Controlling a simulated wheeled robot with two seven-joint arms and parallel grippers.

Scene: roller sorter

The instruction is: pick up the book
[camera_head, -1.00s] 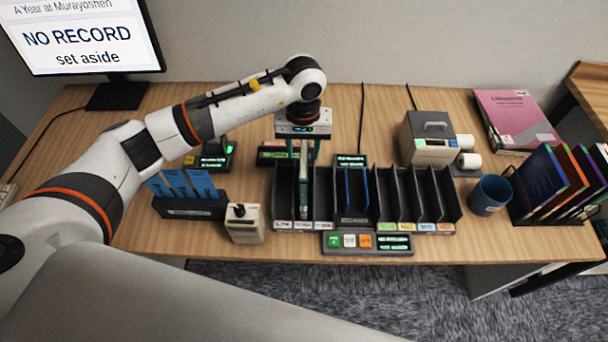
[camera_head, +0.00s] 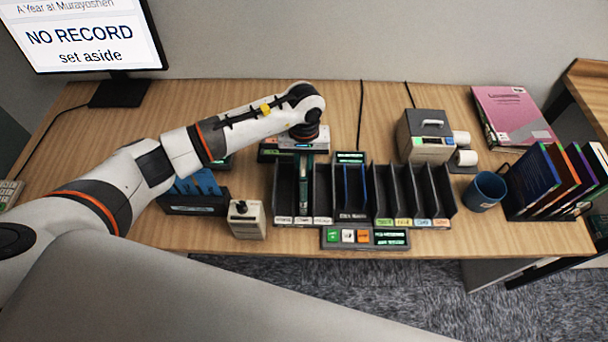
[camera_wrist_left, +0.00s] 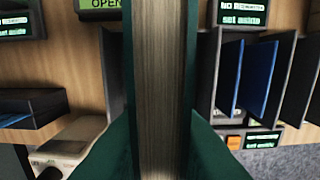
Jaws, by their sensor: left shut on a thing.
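The book (camera_head: 303,188) is thin with a dark green cover. It stands upright in a left-hand slot of the black sorter rack (camera_head: 447,190). In the left wrist view the book (camera_wrist_left: 160,70) is seen edge-on, with its pale pages between green covers. Whether the book's lower end touches the slot floor is hidden. My right gripper is not in view.
Blue books stand in a middle slot (camera_head: 349,188). A button panel (camera_head: 364,238) is in front of the rack. A pale box with a black knob (camera_head: 246,220) and a blue-card tray (camera_head: 194,209) are left. A printer (camera_head: 427,136) and a mug (camera_head: 487,191) are right.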

